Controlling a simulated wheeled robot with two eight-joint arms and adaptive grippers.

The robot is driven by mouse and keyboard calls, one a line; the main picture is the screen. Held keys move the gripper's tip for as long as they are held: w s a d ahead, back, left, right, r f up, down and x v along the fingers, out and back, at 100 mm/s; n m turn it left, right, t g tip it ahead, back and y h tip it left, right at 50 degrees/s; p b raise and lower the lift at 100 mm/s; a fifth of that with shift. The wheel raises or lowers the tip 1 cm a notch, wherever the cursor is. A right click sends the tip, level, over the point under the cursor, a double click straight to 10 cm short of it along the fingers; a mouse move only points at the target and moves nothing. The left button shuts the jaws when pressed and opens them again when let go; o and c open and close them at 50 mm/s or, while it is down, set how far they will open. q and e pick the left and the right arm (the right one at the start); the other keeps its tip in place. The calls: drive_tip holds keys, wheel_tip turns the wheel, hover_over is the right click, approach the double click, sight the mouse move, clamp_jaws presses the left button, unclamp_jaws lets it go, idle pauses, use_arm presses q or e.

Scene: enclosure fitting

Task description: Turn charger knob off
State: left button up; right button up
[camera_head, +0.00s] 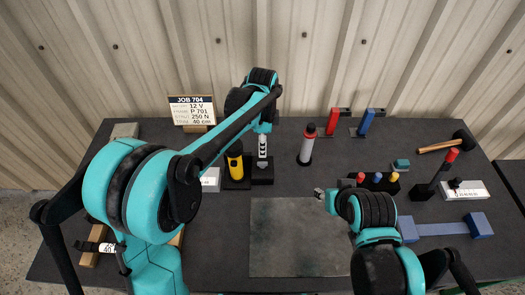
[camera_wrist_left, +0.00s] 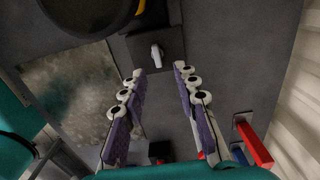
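A black box (camera_wrist_left: 140,48) with a pale lever-like knob (camera_wrist_left: 157,54) shows at the top middle of the left wrist view; it looks like the charger. In the head view the box (camera_head: 262,178) stands behind the grey plate, with its knob hidden by my gripper. My left gripper (camera_head: 262,147) hangs over the box, pointing down. In the left wrist view its fingers (camera_wrist_left: 160,72) are spread with nothing between them, and the knob shows just beyond the tips. My right gripper (camera_head: 322,194) is above the plate's right side, apart from the charger; its finger opening is too small to tell.
A yellow-and-black tool (camera_head: 236,165) stands close left of the box. A red-capped cylinder (camera_head: 307,145) and red (camera_head: 332,122) and blue (camera_head: 366,122) brackets stand to the right. The grey plate (camera_head: 285,250) is bare in front. A pegged block (camera_head: 378,183) is near my right arm.

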sight(262, 163)
use_arm(q)
drive_tip(key=f+b, duration=0.2)
drive_tip(key=f, duration=0.5)
drive_tip(key=shift+s, duration=0.2)
drive_tip(key=shift+f, duration=0.2)
clamp_jaws()
